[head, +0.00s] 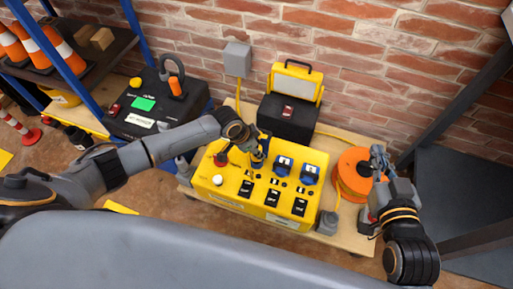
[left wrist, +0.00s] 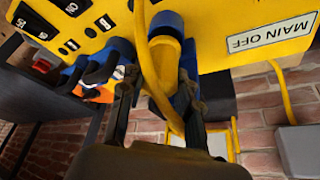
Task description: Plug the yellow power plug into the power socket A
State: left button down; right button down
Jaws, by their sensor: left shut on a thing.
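The yellow power plug (left wrist: 165,72) is between the fingers of my left gripper (left wrist: 160,105) in the left wrist view, with its front end at a blue socket collar (left wrist: 166,22). How deep it sits cannot be told. In the head view my left gripper (head: 258,157) is over the leftmost socket of the yellow power box (head: 231,197), apparently socket A, and largely hides it. Two more blue sockets (head: 284,165) (head: 310,174) lie to its right. My right gripper (head: 380,160) is beside the orange cable reel, its finger gap unclear.
The orange reel (head: 352,168) stands right of the power box on the wooden table (head: 350,238). A black case with a yellow lamp (head: 290,118) stands behind. A black control box (head: 150,110) is at left. A yellow cable (left wrist: 146,60) passes close by the left fingers.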

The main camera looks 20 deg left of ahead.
pick_arm(q)
jog(key=shift+f, duration=0.25)
pick_arm(e)
jog(key=shift+r, duration=0.1)
pick_arm(q)
jog(key=shift+f, duration=0.25)
pick_arm(e)
jog(key=shift+w+r+t, duration=0.1)
jog(key=shift+r+t, duration=0.15)
jog(key=shift+t, duration=0.05)
pick_arm(q)
jog(key=c, duration=0.9)
grip_release()
pick_arm(e)
jog(key=shift+a, duration=0.1)
pick_arm(q)
jog(key=shift+o, duration=0.2)
jog(key=o, duration=0.5)
